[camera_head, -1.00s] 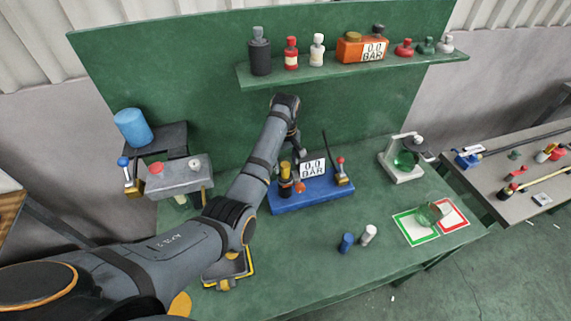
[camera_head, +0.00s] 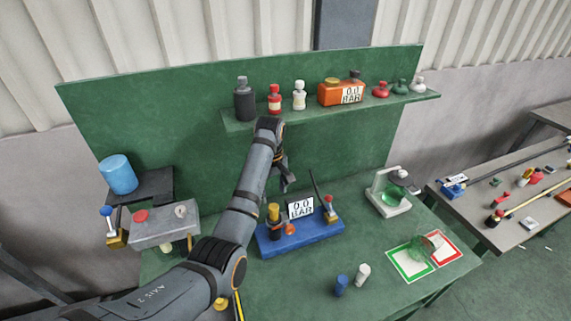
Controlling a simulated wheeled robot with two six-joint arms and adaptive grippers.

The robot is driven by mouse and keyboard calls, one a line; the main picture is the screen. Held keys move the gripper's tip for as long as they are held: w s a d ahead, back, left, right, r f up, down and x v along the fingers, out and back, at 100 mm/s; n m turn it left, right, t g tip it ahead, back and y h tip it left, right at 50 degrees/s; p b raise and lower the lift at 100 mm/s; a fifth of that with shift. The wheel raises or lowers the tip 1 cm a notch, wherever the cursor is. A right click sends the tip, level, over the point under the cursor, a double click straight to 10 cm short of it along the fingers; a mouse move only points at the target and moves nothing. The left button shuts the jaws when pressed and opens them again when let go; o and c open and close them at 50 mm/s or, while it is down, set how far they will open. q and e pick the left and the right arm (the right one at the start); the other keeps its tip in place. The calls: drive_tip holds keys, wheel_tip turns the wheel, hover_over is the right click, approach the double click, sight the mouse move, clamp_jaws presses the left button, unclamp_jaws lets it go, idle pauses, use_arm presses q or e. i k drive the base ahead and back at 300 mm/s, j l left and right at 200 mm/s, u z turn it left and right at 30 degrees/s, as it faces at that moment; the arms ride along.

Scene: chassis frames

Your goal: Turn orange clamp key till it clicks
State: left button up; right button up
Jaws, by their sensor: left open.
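A blue fixture base (camera_head: 318,236) stands on the green bench with a white display (camera_head: 301,207) reading "0.0 BAR". A small orange piece (camera_head: 290,229), which looks like the clamp key, sits on the base just in front of the display. A black cylinder with a yellow top (camera_head: 273,217) stands to its left. A brass valve with a red knob (camera_head: 329,208) stands to its right. My left gripper (camera_head: 288,180) is open and empty, pointing down above and behind the display, apart from the orange piece. Its fingertips are small and dark. My right gripper is out of view.
A shelf (camera_head: 330,112) with bottles and an orange gauge box (camera_head: 340,93) is behind my left arm. A grey box (camera_head: 165,228) stands at left. Blue (camera_head: 341,285) and white (camera_head: 363,273) cylinders stand in front of the fixture. A thin dark lever (camera_head: 317,187) rises beside the display.

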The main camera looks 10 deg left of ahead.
sight(289, 230)
drive_tip(key=k, duration=1.5)
